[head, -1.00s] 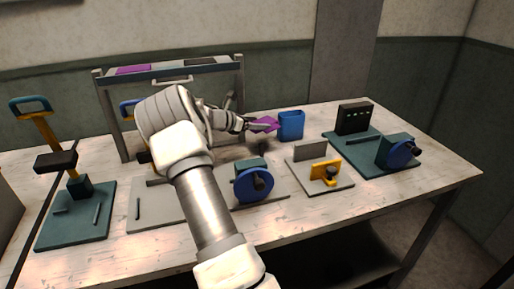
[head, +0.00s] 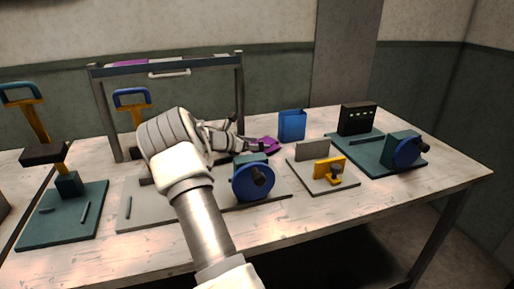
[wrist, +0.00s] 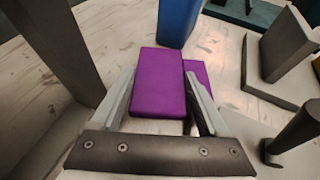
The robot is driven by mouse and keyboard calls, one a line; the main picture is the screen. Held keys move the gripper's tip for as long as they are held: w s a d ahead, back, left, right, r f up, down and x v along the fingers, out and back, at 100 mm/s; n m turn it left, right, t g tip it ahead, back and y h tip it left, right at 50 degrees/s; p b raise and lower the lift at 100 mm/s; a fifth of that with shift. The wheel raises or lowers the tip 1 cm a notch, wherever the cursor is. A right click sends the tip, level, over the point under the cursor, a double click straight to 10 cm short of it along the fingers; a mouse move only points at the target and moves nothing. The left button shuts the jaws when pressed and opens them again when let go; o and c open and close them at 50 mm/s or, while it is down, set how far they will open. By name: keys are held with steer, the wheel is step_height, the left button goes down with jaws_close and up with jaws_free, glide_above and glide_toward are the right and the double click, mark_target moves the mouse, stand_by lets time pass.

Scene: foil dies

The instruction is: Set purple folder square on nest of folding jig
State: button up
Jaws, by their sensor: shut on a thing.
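My gripper (head: 252,146) is shut on the purple folder (head: 268,145) and holds it out over the table, left of the blue bin. In the wrist view the folder (wrist: 158,80) lies between the two grey fingers (wrist: 163,100), with a second purple leaf showing at its right. A grey plate with an upright fence and a yellow clamp, which looks like the folding jig (head: 313,185), stands to the right of the gripper and nearer the front. No folder lies on it. I cannot tell how high the folder is above the table.
The blue bin (head: 292,125) stands just beyond the folder. A unit with a blue crank wheel (head: 252,183) is in front of my gripper. A rack frame (head: 239,95) stands behind it. A teal-based machine (head: 374,153) is at right. Bare table (head: 410,200) lies at front right.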

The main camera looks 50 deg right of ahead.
steer(key=shift+f, duration=0.1)
steer(key=o, duration=1.3)
steer(key=shift+c, duration=0.2)
steer(key=shift+a+r, duration=0.15)
steer(key=shift+r, duration=0.1)
steer(key=p+v, duration=0.1)
steer(key=v, duration=0.6)
steer(key=shift+a+r, duration=0.1)
